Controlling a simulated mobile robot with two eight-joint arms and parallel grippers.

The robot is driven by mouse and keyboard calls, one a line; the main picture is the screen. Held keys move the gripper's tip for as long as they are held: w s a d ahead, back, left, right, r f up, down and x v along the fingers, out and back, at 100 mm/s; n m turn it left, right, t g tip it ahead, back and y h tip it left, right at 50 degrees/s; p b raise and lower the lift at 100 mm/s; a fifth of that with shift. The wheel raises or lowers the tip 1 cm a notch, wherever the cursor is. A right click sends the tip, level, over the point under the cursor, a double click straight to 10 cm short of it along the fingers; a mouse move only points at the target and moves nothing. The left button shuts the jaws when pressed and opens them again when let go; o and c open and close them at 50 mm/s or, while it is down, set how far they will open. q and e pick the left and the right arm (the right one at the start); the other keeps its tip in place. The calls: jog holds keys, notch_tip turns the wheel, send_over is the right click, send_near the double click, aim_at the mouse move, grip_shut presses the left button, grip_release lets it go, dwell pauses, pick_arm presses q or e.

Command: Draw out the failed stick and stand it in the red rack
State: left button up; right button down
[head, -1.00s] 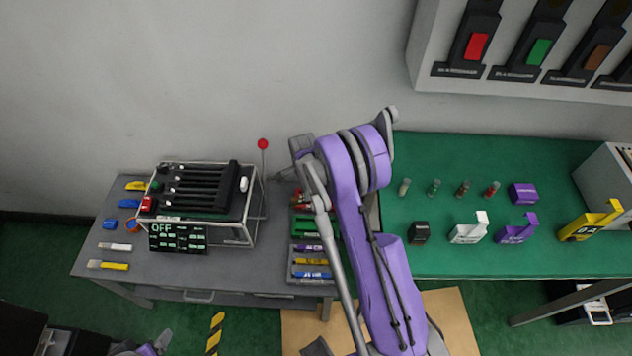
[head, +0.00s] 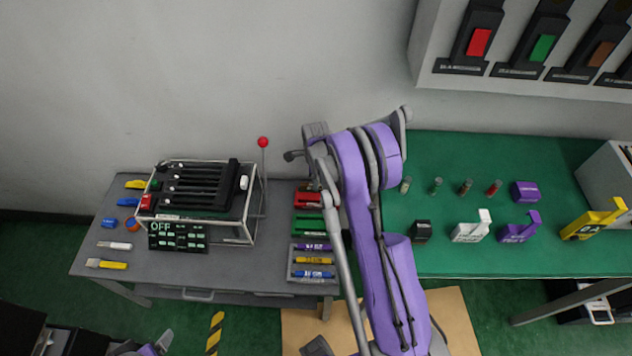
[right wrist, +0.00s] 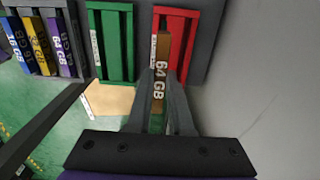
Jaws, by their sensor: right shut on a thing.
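My right gripper (right wrist: 165,105) is shut on a narrow brown stick (right wrist: 158,95) marked "64 GB" in the right wrist view. The stick's far end overlaps the red rack (right wrist: 184,50); I cannot tell whether it is inside a slot or above it. In the head view the red rack (head: 306,199) is at the back of the rack row, beside my right wrist, and the stick is too small to make out. The stick unit (head: 198,192) stands on the grey table with a display (head: 178,237) reading "OFF".
The green rack (head: 308,225) and a tray (head: 290,276) of purple, yellow and blue sticks are in front of the red rack. A red-knobbed lever (head: 263,143) rises left of my right wrist. A green table (head: 470,255) with small parts is at right.

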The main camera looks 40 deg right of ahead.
jog(key=shift+f+b, duration=1.8)
jog(key=shift+f, duration=0.9)
jog(key=shift+b, duration=0.8)
jog(key=shift+f+b, duration=1.45)
jog(key=shift+f, duration=0.15)
jog(key=c, duration=0.7)
grip_release()
jog(key=shift+c, duration=0.2)
jog(key=shift+r, duration=0.1)
notch_tip(320, 180, up, 11)
jog(key=shift+f+p, duration=0.1)
jog(key=shift+p, duration=0.35)
